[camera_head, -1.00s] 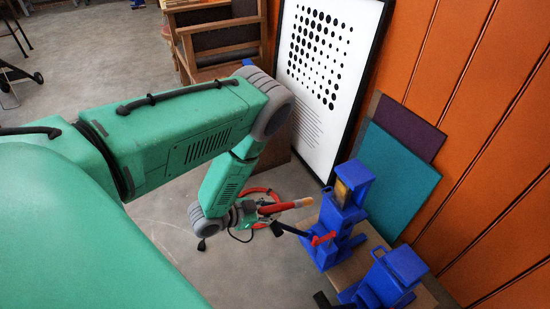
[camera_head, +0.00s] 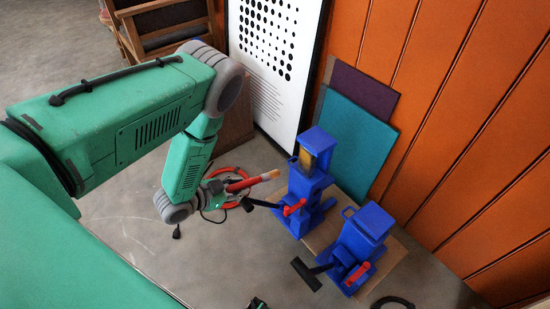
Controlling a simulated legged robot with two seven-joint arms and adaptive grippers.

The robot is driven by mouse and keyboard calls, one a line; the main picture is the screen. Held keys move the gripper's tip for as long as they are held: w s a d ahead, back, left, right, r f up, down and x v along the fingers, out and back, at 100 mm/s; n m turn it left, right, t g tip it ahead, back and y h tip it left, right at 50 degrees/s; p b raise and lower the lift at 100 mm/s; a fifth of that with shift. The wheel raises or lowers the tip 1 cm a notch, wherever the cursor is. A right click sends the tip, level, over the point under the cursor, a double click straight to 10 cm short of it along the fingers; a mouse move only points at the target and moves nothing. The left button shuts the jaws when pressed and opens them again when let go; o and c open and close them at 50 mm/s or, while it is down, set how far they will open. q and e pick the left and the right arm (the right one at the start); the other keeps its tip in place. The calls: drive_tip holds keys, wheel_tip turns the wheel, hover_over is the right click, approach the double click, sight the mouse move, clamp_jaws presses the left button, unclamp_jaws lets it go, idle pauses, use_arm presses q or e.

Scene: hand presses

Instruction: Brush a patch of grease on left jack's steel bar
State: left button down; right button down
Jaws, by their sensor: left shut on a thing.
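The left jack (camera_head: 297,205) is blue and stands upright, with a red lever and a black handle pointing left. A yellowish patch (camera_head: 306,159) shows in its upper opening; the steel bar itself is hard to make out. My left gripper (camera_head: 222,193) is shut on a brush (camera_head: 241,184) with a red handle and a pale tan tip. The brush points right, its tip just left of the jack and apart from it, lower than the yellowish patch. A sliver of black and green (camera_head: 258,303) at the bottom edge seems to be my right gripper, mostly cut off.
A second blue jack (camera_head: 358,240) stands to the right on a brown board (camera_head: 390,262), its black handle reaching left. A framed dotted poster (camera_head: 272,60) and teal panel (camera_head: 352,142) lean by the orange wall (camera_head: 455,130).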

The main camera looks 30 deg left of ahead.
sight(265, 175)
use_arm(q)
drive_tip(key=shift+w, duration=0.1)
drive_tip(key=shift+w+d+b, duration=0.2)
drive_tip(key=shift+w+d, duration=0.3)
drive_tip(key=shift+w, duration=0.65)
drive_tip(key=shift+w+d+b, duration=0.15)
drive_tip(key=shift+w+d, duration=0.3)
drive_tip(key=shift+w, duration=0.7)
drive_tip(key=shift+w+d+b, duration=0.2)
drive_tip(key=shift+w+d, duration=0.3)
drive_tip(key=shift+w, duration=0.65)
drive_tip(key=shift+w+d, duration=0.3)
drive_tip(key=shift+w, duration=0.4)
